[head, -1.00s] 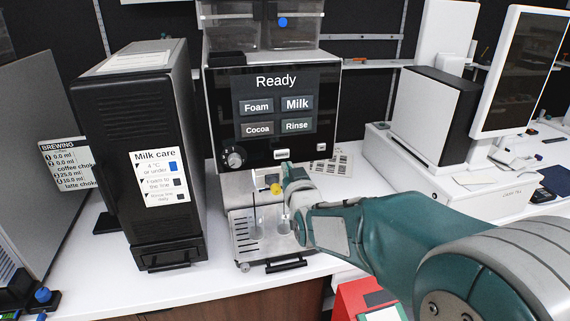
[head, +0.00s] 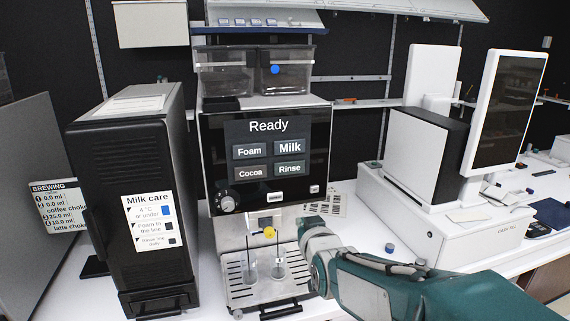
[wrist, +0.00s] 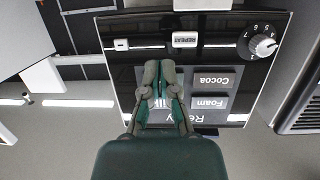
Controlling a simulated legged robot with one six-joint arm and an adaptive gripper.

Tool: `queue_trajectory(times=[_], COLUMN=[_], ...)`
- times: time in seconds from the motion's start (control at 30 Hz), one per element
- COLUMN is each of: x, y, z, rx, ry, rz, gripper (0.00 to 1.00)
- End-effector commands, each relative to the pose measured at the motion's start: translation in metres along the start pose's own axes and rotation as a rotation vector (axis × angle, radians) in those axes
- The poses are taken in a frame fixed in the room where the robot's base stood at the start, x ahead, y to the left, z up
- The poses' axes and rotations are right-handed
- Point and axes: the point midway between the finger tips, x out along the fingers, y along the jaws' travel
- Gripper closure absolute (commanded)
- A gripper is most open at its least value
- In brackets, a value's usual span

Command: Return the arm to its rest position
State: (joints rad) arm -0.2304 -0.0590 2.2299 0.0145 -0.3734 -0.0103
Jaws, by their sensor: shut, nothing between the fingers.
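My gripper (head: 304,222) is in front of the lower right part of the coffee machine (head: 322,140), just below its black front panel. My teal arm reaches in from the lower right. In the wrist view my gripper (wrist: 160,68) is shut and empty, its fingertips together in front of the panel, which appears upside down. The fingers hide part of the screen (wrist: 215,92). I cannot tell from the views how wide the gap to the panel is.
Two clear glasses (head: 279,268) stand on the drip tray (head: 238,292) beside my gripper. A black milk cooler (head: 130,200) stands left of the machine. A white till with a screen (head: 508,110) stands at the right. A small blue cap (head: 390,247) lies on the counter.

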Motion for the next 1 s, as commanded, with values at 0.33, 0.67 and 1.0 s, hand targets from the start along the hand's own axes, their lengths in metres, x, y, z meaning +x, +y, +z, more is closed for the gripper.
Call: queue_trajectory(times=[0.33,0.67,1.0], x=[-0.126,-0.252,-0.276], y=[0.045,0.055,0.053], z=[0.045,0.106,0.119], rx=[0.048,0.122,0.14], ry=[-0.412,-0.772,-0.851], rz=[0.102,0.175,0.186], gripper=[1.0,1.0,1.0])
